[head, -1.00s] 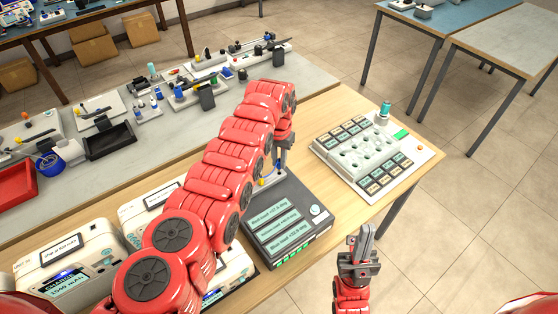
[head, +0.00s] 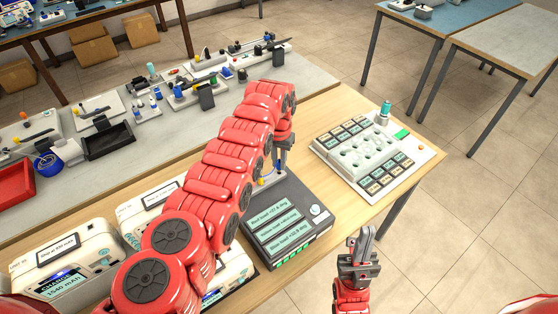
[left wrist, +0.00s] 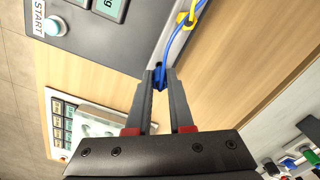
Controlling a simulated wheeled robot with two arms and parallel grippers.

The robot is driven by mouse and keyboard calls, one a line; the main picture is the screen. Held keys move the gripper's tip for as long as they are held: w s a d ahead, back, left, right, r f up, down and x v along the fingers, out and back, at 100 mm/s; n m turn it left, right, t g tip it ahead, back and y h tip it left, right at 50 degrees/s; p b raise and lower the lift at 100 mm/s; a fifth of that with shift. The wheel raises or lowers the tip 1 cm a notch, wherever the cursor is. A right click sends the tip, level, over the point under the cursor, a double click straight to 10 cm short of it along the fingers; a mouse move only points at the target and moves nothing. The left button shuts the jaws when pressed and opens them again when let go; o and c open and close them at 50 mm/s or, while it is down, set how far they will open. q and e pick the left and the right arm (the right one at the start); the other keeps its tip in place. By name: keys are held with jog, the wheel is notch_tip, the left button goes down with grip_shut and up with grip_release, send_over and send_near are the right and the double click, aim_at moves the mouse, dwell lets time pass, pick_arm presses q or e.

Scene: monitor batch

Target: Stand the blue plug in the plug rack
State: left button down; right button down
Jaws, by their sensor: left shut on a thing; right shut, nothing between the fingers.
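In the left wrist view, the blue plug (left wrist: 159,76) is between the fingertips of my left gripper (left wrist: 160,80), which is shut on it. A blue cable (left wrist: 172,55) runs up from it beside the grey box. In the head view my left gripper (head: 283,158) points down at the back edge of the dark grey box (head: 290,205), and my arm hides much of that area. My right gripper (head: 363,240) is shut and empty in front of the table. I cannot tell for sure which fixture is the plug rack.
A yellow piece (left wrist: 186,18) sits by the cable at the box's edge. A white block with recesses and labelled tiles (head: 368,152) stands on the table to the right. White charger units (head: 65,265) stand at left. Bare wood (head: 325,110) lies behind the grey box.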

pick_arm(q)
jog(key=shift+f+b, duration=1)
jog(key=shift+f, duration=0.15)
dwell(0.6)
jog(key=c, duration=0.7)
grip_release()
jog(key=shift+r, duration=0.15)
